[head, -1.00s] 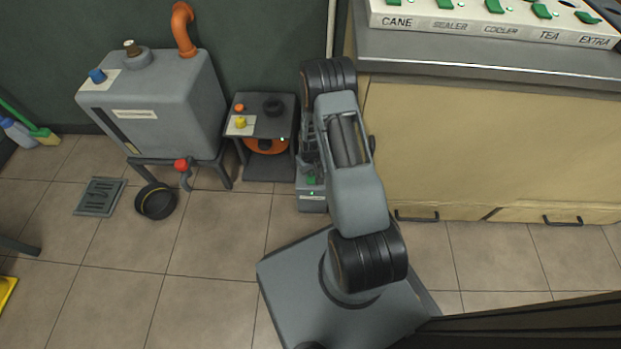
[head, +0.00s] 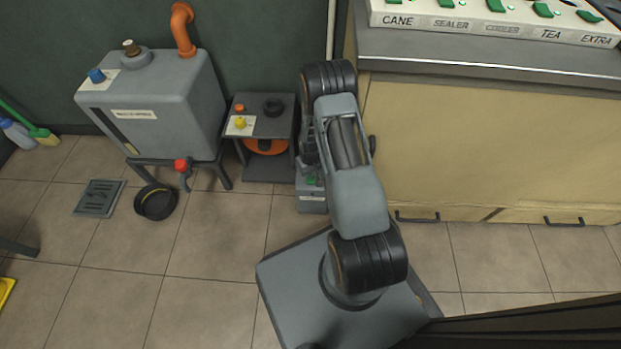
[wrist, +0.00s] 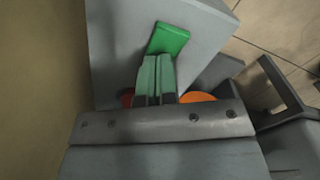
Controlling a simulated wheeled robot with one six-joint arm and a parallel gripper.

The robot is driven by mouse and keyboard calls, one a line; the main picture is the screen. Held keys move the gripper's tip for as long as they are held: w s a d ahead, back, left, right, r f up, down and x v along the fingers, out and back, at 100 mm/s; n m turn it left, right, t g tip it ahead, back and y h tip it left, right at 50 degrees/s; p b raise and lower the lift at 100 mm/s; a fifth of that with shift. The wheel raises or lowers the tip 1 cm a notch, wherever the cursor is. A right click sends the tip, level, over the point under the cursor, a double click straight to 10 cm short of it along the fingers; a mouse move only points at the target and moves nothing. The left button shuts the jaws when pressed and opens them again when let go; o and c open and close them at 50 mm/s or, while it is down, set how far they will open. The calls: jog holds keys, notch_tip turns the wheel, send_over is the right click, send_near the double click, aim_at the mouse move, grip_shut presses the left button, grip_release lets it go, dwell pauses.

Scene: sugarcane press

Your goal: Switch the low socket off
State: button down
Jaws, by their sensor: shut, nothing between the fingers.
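The low socket (head: 312,203) is a grey box standing on the floor beside the cabinet, partly hidden by my arm in the head view. Its green rocker switch (head: 311,181) shows on top, and no lit indicator shows on the box. In the wrist view the box (wrist: 205,22) carries the green rocker (wrist: 168,38). My gripper (wrist: 160,58) is shut and empty, with its fingertips at the rocker's lower edge. I cannot tell whether they touch it. My gripper is hidden by the arm in the head view.
A low stand (head: 270,125) with a yellow button and an orange part is left of the socket. A grey tank (head: 160,100) stands further left, with a black bowl (head: 156,201) on the floor. The cabinet (head: 480,150) closes off the right.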

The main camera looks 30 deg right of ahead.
jog(key=shift+r+p, duration=2.4)
jog(key=shift+r, duration=1)
jog(key=s+a+r+t+p, duration=0.15)
jog(key=r+p, duration=0.75)
jog(key=r, duration=1.1)
jog(key=a+r+p, duration=0.3)
jog(key=r+p, duration=0.5)
jog(key=r, duration=1.3)
jog(key=s+a+r+p, duration=0.1)
jog(key=s+r+p, duration=0.4)
jog(key=r, duration=0.4)
jog(key=s+a+r+t+p, duration=0.1)
jog(key=s+r+p, duration=0.3)
jog(key=r, duration=0.6)
jog(key=s+a+r+t+p, duration=0.1)
jog(key=s+a+r+p, duration=0.2)
jog(key=r, duration=0.6)
jog(key=s+p, duration=0.2)
jog(key=p, duration=0.1)
jog(key=shift+s+a+r, duration=0.15)
jog(key=shift+s+r, duration=0.05)
jog(key=shift+s, duration=0.1)
